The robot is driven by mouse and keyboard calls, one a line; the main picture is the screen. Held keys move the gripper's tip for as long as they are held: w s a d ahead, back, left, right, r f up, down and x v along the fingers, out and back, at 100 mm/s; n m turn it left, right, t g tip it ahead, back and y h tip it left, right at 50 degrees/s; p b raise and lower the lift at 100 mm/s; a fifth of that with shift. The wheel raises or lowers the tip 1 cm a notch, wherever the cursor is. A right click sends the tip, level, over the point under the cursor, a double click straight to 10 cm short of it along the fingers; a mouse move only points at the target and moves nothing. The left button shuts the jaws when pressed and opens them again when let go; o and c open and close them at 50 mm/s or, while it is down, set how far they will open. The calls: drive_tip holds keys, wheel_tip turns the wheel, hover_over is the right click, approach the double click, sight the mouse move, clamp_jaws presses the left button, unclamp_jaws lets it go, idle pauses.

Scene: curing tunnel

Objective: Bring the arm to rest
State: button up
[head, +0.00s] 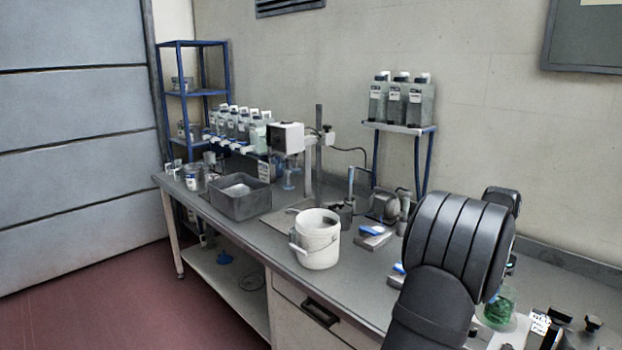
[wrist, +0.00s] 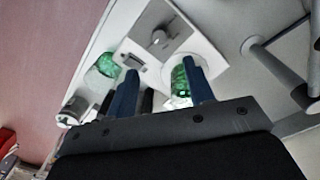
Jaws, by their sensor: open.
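My gripper (wrist: 161,82) shows in the wrist view as two blue fingers set well apart. It is open, and nothing is seen held between them. A jar with green contents (wrist: 180,82) is beside the right finger, partly hidden by it; I cannot tell whether they touch. Another green-filled jar (wrist: 104,66) is near the left finger. In the head view my dark arm fills the lower right and hides the gripper. A jar with green contents (head: 499,306) stands just right of the arm there.
The grey workbench (head: 345,275) carries a white bucket (head: 318,240), a dark grey bin (head: 241,205) and a stand with a white box head (head: 285,138). A wall shelf (head: 398,128) holds three bottles.

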wheel_tip(320, 180, up, 6)
drive_tip(key=f, duration=1.7)
drive_tip(key=shift+s+f, duration=0.25)
drive_tip(key=shift+s, duration=0.05)
drive_tip(key=shift+f, duration=0.4)
drive_tip(key=n, duration=0.4)
drive_tip(key=shift+r, duration=0.1)
drive_tip(key=n, duration=0.4)
drive_tip(key=shift+n, duration=0.3)
drive_tip(key=n, duration=0.4)
drive_tip(key=shift+n, duration=0.3)
drive_tip(key=shift+n+t, duration=0.3)
drive_tip(key=shift+n, duration=1.7)
